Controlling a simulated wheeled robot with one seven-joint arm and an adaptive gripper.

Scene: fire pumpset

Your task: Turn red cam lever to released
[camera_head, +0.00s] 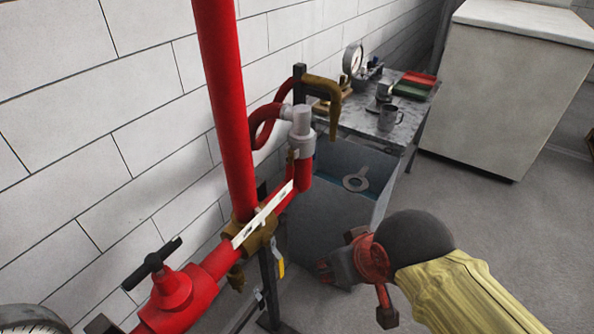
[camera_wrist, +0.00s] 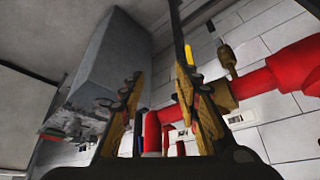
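My gripper (camera_head: 348,285) is low at the right of the red pipework, in front of the blue-grey tank. In the wrist view its two fingers stand apart with nothing between their tips, so my gripper (camera_wrist: 158,78) is open and empty. A red pipe (camera_wrist: 153,132) shows between the fingers farther off. I cannot clearly pick out the red cam lever in either view. The grey coupling (camera_head: 302,140) tops the short red pipe at the tank, with a small brownish part just below it. A yellow-handled lever (camera_head: 280,268) hangs under the brass fitting (camera_head: 258,238), apart from my gripper.
A tall red pipe (camera_head: 225,110) and a red valve with a black handle (camera_head: 170,288) stand at the left. The tank (camera_head: 325,225) is close behind my gripper. A bench (camera_head: 375,118) with a gauge and mug stands behind. Open floor (camera_head: 480,220) lies at the right.

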